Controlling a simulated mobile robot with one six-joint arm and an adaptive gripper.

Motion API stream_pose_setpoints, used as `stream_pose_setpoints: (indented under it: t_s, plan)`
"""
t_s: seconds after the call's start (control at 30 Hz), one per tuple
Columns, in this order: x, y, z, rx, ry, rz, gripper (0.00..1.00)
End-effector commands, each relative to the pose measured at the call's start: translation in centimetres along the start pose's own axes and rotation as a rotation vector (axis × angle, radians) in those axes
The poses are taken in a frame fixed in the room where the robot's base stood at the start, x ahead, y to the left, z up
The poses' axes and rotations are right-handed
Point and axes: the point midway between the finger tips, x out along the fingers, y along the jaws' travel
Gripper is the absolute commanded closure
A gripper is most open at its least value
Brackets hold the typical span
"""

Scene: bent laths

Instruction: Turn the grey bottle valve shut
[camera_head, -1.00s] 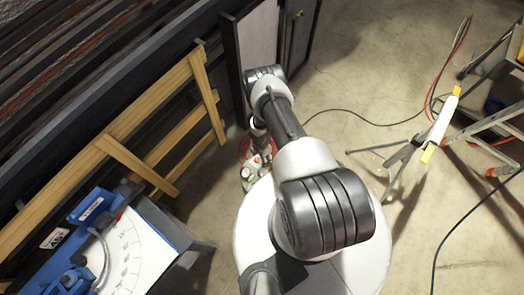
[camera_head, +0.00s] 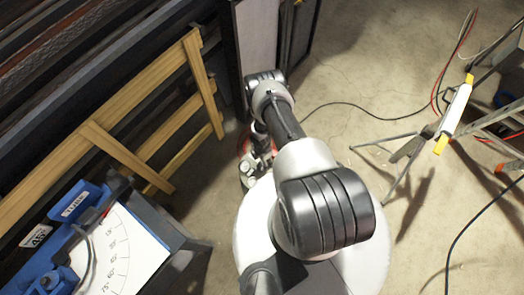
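Small grey and whitish parts (camera_head: 248,172) cluster low by the floor, just above my white round base in the head view, with something red beside them. They are too small and too covered to tell which is the bottle valve or which way its handle points. My arm reaches away from the camera and bends down over this spot. My gripper is at the far end of the arm, mostly hidden behind the links, among or beside these parts. I cannot tell whether its fingers are open or touch anything.
A wooden frame (camera_head: 118,154) leans at the left by dark racks. A blue machine with an angle scale (camera_head: 125,253) stands at lower left. A grey panel (camera_head: 257,35) stands behind the arm. At right are a tripod lamp (camera_head: 455,110), a ladder and cables on open floor.

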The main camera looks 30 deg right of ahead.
Motion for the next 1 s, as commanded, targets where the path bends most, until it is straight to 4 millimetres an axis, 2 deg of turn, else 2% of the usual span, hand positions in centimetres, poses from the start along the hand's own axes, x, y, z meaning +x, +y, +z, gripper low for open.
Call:
stream_pose_setpoints:
  t_s: [0.03,0.5,0.9,1.0]
  plan:
    - [1.4,0.0,0.0,0.0,0.0,0.0,0.37]
    - [7.4,0.0,0.0,0.001,0.0,0.0,0.37]
    - [7.8,0.0,0.0,0.001,0.0,0.0,0.37]
    - [7.8,0.0,0.0,0.001,0.0,0.0,0.44]
